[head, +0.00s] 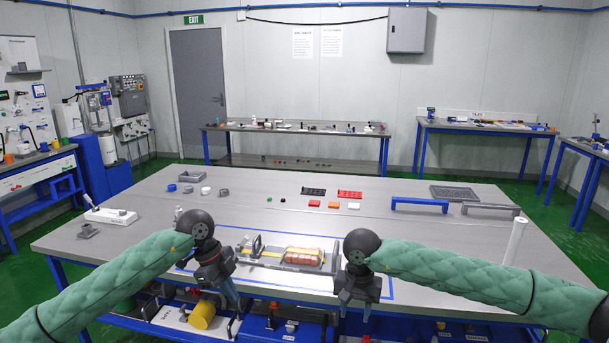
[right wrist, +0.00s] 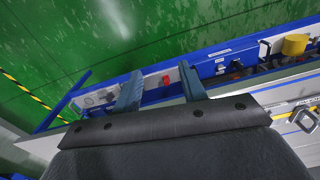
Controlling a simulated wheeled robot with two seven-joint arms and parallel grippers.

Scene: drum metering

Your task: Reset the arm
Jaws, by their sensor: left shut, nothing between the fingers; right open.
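Both of my arms, in green padded sleeves, reach over the front of the grey table (head: 140,200) in the head view. My left gripper (head: 231,298) points down at the table's front edge, left of the metering fixture (head: 265,262). It is shut and holds nothing. My right gripper (head: 355,310) points down at the front edge, right of the fixture. It is open, and in the right wrist view its two fingers (right wrist: 160,72) stand apart with nothing held between them. The fixture holds a copper-coloured ribbed drum (head: 304,255) lying on its side, apart from both grippers.
A blue handle bar (head: 419,203), a grey handle bar (head: 490,208) and a white roll (head: 515,241) are at the right. Small coloured blocks (head: 333,204) lie mid-table. A lower shelf holds a yellow cylinder (head: 202,315). The table's left middle is mostly clear.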

